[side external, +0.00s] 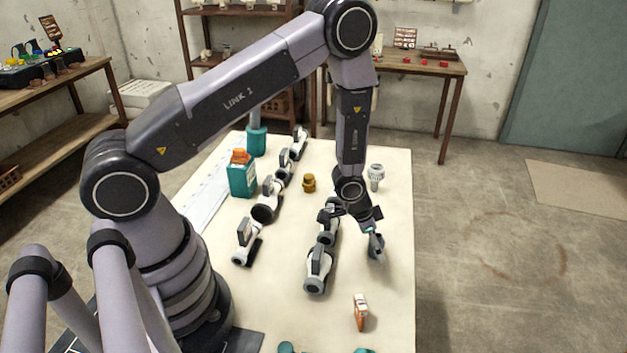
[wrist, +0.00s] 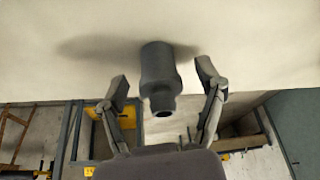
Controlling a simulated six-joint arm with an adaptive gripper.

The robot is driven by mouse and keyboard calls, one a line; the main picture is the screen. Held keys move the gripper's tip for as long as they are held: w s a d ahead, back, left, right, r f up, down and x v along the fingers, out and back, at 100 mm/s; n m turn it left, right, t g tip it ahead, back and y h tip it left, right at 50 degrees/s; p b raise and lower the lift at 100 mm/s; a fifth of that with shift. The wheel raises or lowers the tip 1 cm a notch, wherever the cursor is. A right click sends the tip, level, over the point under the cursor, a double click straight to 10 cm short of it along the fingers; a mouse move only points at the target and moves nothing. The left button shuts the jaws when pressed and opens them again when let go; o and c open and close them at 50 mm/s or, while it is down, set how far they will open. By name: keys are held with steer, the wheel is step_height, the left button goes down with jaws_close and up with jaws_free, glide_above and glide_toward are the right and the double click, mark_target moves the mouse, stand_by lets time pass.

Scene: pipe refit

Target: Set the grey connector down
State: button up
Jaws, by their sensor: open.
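The grey connector (wrist: 158,75) is a dark, stepped cylinder with a narrower open end facing the wrist camera. In the wrist view it is between the two fingers of my gripper (wrist: 162,84), with a visible gap on each side. Its far end meets the pale tabletop, with shadows beside it; it appears to stand there, though the contact itself is hidden. In the side external view my gripper (side external: 375,246) is low over the right part of the table (side external: 396,300). The connector is too small there to tell apart from the fingers.
White-and-grey pipe pieces (side external: 318,270) lie just left of my gripper. A pale ribbed fitting (side external: 376,172) stands behind it, and an orange-and-white item (side external: 360,311) in front. The table's right edge is close.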

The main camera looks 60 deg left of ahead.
jaws_close()
stand_by(0.5)
